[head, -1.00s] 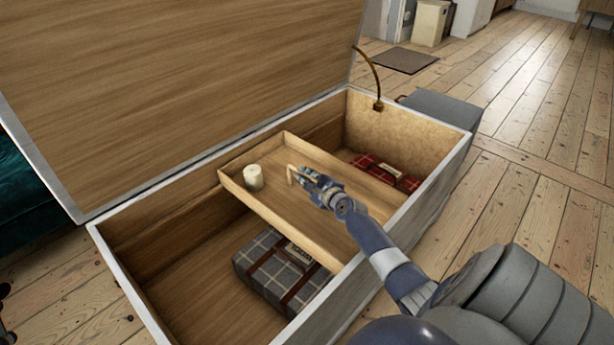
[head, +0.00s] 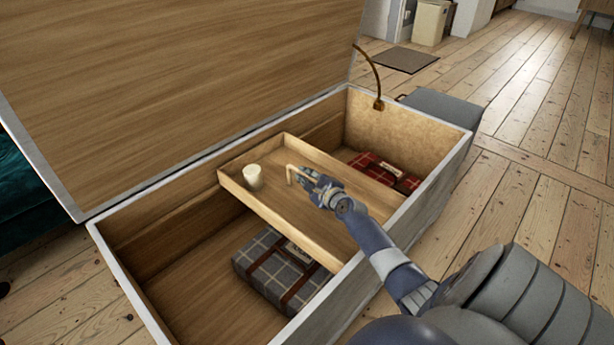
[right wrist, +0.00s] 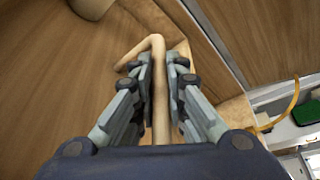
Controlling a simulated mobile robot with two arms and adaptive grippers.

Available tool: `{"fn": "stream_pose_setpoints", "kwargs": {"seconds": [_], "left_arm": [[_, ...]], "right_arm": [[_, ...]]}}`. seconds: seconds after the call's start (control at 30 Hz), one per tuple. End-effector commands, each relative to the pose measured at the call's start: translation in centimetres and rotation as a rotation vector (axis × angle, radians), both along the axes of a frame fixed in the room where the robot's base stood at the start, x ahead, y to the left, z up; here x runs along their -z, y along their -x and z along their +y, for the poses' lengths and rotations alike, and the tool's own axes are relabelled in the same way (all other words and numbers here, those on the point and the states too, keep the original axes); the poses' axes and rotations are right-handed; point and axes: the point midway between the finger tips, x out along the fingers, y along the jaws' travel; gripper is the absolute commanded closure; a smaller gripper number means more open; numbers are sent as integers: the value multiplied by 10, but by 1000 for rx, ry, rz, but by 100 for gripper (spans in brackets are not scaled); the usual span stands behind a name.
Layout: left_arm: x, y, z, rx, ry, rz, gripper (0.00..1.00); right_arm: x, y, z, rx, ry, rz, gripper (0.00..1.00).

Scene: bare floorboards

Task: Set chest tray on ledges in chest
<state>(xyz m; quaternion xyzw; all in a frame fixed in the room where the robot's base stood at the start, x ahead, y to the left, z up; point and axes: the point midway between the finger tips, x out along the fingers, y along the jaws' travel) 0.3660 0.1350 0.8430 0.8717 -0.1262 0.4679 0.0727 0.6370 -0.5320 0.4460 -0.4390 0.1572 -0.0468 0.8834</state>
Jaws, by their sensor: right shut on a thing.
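The chest (head: 135,277) stands open, its wood-lined lid (head: 180,90) raised. The wooden chest tray (head: 262,209) lies across the chest's opening, between its back and front walls. The tray looks roughly level; the ledges are hidden, so I cannot tell whether it rests on them. My right gripper (head: 309,178) is shut on the tray's handle (head: 291,172). In the right wrist view, the fingers (right wrist: 160,85) close on both sides of the pale wooden handle bar (right wrist: 158,55). A cream candle (head: 253,177) stands upright in the tray's left part. My left gripper is out of view.
A grey plaid blanket (head: 262,262) with straps lies in the chest left of the tray, and a red plaid one (head: 372,166) right of it. A brass lid stay (head: 374,78) curves at the right end. Open floorboards (head: 545,190) lie to the right.

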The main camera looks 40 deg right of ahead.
Motion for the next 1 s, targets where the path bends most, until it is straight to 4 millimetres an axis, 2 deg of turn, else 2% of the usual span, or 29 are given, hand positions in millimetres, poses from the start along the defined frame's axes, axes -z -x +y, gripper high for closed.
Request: {"fn": "stream_pose_setpoints", "kwargs": {"seconds": [0.23, 0.27, 0.3, 0.37, 0.6, 0.63, 0.77, 0.87, 1.0], "left_arm": [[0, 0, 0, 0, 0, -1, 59], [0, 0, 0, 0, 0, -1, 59], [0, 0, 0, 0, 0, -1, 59], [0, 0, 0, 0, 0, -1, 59], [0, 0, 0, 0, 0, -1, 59], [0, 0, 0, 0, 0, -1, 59], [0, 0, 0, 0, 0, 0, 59], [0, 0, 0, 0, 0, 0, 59], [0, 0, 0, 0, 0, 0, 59]], "right_arm": [[-4, -1, -1, 0, 4, -7, 100], [-4, -1, -1, 1, 4, -8, 83], [-4, -1, -1, 1, 4, -8, 74], [-4, -1, -1, 1, 4, -7, 64], [-2, -1, 0, 1, 2, -3, 64], [6, 2, 2, -3, -2, 11, 64], [3, 3, 3, -3, -3, 6, 64], [1, 10, 5, -4, -4, 3, 64], [-4, 29, 8, 0, -3, 2, 64]]}}
